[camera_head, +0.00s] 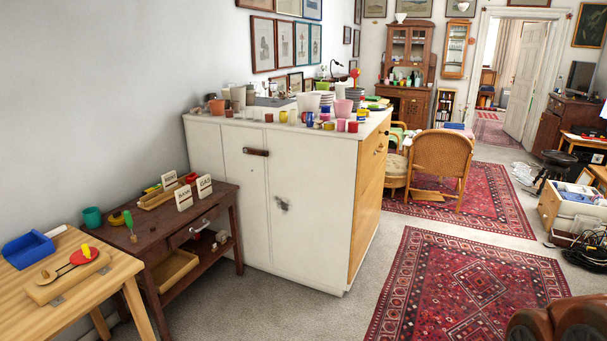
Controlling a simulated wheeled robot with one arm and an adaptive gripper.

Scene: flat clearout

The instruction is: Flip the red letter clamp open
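What looks like the red letter clamp (82,258) is at the lower left, on a light wooden block (68,280) on the pale wooden table (30,308). It has a flat, round red part with an upright yellow knob (86,250), and a thin arm runs left from it to a small round end on the block. The red part appears to lie flat over the block. Whether anything is under it is too small to tell. My gripper is not in view.
A blue dustpan (28,249) lies behind the block. A dark wooden side table (155,240) with a green cup (92,217) and label cards stands beside it. A white cabinet (270,200) crowded with pots stands beyond. Carpet is clear in front (270,312).

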